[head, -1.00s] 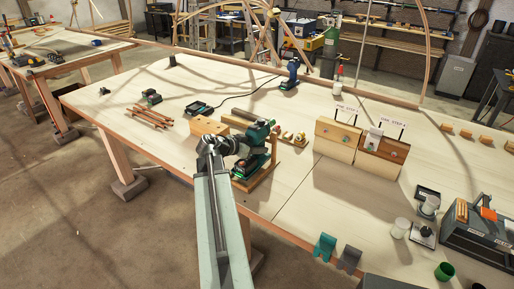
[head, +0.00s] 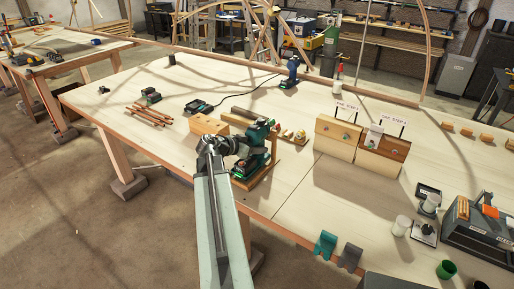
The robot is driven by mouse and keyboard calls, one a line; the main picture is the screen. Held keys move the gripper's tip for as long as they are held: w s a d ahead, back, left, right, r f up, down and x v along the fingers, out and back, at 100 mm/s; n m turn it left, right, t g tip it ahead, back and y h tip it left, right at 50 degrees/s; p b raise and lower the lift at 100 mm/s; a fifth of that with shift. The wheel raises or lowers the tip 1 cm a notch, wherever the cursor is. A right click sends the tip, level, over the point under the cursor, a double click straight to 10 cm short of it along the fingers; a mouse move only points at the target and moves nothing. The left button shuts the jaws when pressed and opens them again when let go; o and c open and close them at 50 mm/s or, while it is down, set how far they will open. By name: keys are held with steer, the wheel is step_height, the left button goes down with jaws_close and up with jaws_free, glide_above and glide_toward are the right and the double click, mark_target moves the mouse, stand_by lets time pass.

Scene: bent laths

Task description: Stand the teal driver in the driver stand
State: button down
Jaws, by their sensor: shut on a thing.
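The teal driver (head: 258,133) is upright near the front edge of the bench, its head at the top and its dark battery foot with a green light (head: 240,171) low down. The driver stand (head: 262,178) is a wooden base with an upright post at its right. The driver is over this base, but I cannot tell whether its foot rests fully in it. My gripper (head: 240,147) is shut on the driver's handle from the left. My wrist and arm hide part of the handle and the stand's left side.
A wooden block (head: 209,125) lies close behind my gripper. A blue driver (head: 292,72) stands farther back. Wooden step blocks (head: 335,140) with signs stand to the right. Teal and grey clips (head: 326,244) sit at the front edge.

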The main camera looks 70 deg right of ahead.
steer(key=shift+f+b, duration=0.9)
steer(key=shift+b, duration=0.05)
stand_by(0.6)
steer(key=c, duration=0.7)
jaws_free()
steer(key=shift+o, duration=0.2)
steer(key=p+v, duration=0.3)
steer(key=v, duration=0.4)
steer(key=shift+r, duration=0.1)
steer(key=shift+w+a+r, duration=0.1)
steer(key=shift+w+a, duration=0.05)
steer(key=shift+a, duration=0.2)
